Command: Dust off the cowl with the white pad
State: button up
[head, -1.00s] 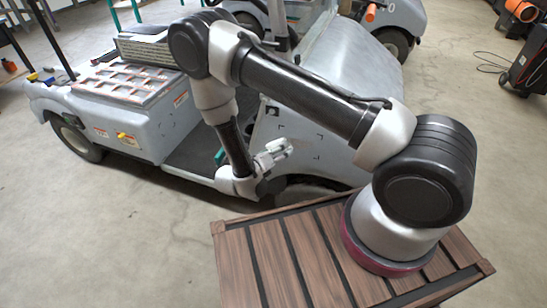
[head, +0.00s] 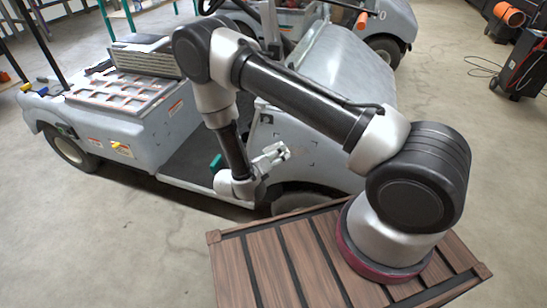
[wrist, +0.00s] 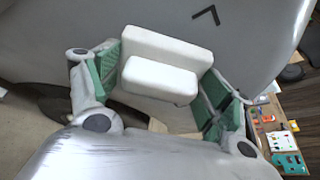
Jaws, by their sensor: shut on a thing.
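The white pad (wrist: 160,78) is a stepped white block in the wrist view. My gripper (wrist: 162,84) is shut on it, with a green-lined finger at each side. In the head view my gripper (head: 268,158) is beside the grey cart's front body, and the pad is too small there to tell apart clearly. The cowl (head: 345,75) is the smooth grey front panel of the cart, with dark corner marks on its side. The wrist view shows a grey panel (wrist: 255,35) with one black corner mark beyond the pad. I cannot tell whether the pad touches it.
A slatted wooden top (head: 270,262) lies under my arm's base. The cart's seat and tray (head: 130,90) are at the left. A second cart (head: 385,25) stands behind. A red and black machine (head: 525,60) is at the right. Several small items lie on wood in the wrist view.

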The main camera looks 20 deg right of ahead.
jog(key=shift+w+d, duration=0.5)
jog(key=shift+w, duration=0.15)
jog(key=shift+s+d, duration=1)
jog(key=shift+d, duration=0.2)
jog(key=shift+s+d, duration=0.35)
jog(key=shift+d, duration=0.2)
jog(key=shift+s+d, duration=0.3)
jog(key=shift+d, duration=0.25)
jog(key=shift+s+d, duration=0.65)
jog(key=shift+d, duration=0.25)
jog(key=shift+s+d, duration=0.7)
jog(key=shift+d, duration=0.25)
jog(key=shift+s+d, duration=0.65)
jog(key=shift+d, duration=0.25)
jog(key=shift+w+a, duration=1.2)
jog(key=shift+a, duration=0.5)
jog(key=shift+w+a, duration=1.25)
jog(key=shift+a, duration=0.4)
jog(key=shift+w+a, duration=1.2)
jog(key=shift+a, duration=0.5)
jog(key=shift+w+d+r, duration=0.1)
jog(key=shift+r, duration=0.25)
jog(key=shift+s+d, duration=1.25)
jog(key=shift+d, duration=0.4)
jog(key=shift+s+d, duration=1.2)
jog(key=shift+d, duration=0.45)
jog(key=shift+s+d, duration=1.25)
jog(key=shift+d, duration=0.4)
